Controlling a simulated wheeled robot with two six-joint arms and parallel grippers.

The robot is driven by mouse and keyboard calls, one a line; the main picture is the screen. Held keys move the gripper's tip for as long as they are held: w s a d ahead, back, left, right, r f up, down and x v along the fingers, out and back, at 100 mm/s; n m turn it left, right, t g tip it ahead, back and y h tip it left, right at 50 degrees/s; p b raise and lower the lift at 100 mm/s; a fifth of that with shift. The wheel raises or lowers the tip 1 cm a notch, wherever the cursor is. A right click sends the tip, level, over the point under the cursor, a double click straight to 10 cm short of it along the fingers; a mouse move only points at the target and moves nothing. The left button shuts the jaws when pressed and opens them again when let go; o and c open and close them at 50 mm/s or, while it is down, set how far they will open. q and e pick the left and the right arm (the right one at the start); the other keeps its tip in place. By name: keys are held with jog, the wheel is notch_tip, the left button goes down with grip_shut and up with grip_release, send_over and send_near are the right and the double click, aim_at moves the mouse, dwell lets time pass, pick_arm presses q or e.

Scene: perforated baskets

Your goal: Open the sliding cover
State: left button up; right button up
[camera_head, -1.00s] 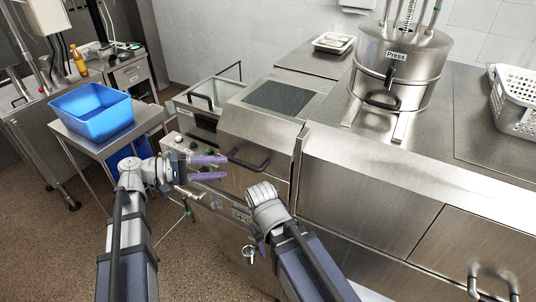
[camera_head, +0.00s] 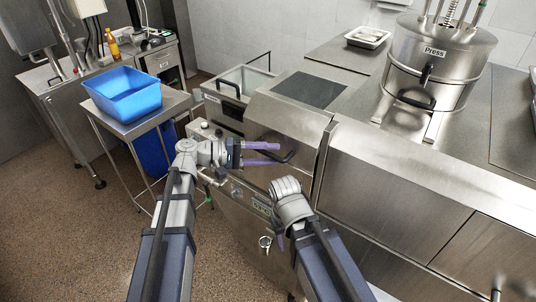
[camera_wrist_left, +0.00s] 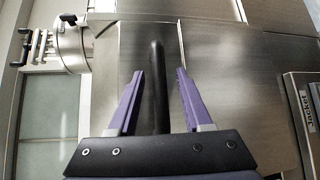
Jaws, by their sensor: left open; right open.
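The sliding cover (camera_head: 290,118) is a sloped brushed-steel panel on the counter in the middle of the head view. Its black bar handle (camera_head: 287,158) is on its front; the handle also shows in the left wrist view (camera_wrist_left: 158,85). My left gripper (camera_head: 279,153) is at the handle, with its purple fingers open. In the left wrist view the handle runs between the spread fingers (camera_wrist_left: 161,72), with a gap on each side. My right gripper (camera_head: 279,235) hangs low in front of the cabinet, apart from the cover; its fingers are largely hidden by its wrist.
A steel press (camera_head: 437,60) stands behind on the right. An open basin (camera_head: 236,88) with a black handle lies left of the cover. A blue tub (camera_head: 125,95) sits on a steel side table. A white tray (camera_head: 367,37) is at the back. Floor is free at lower left.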

pick_arm(q)
jog(key=shift+c, duration=0.2)
grip_shut()
dwell(1.2)
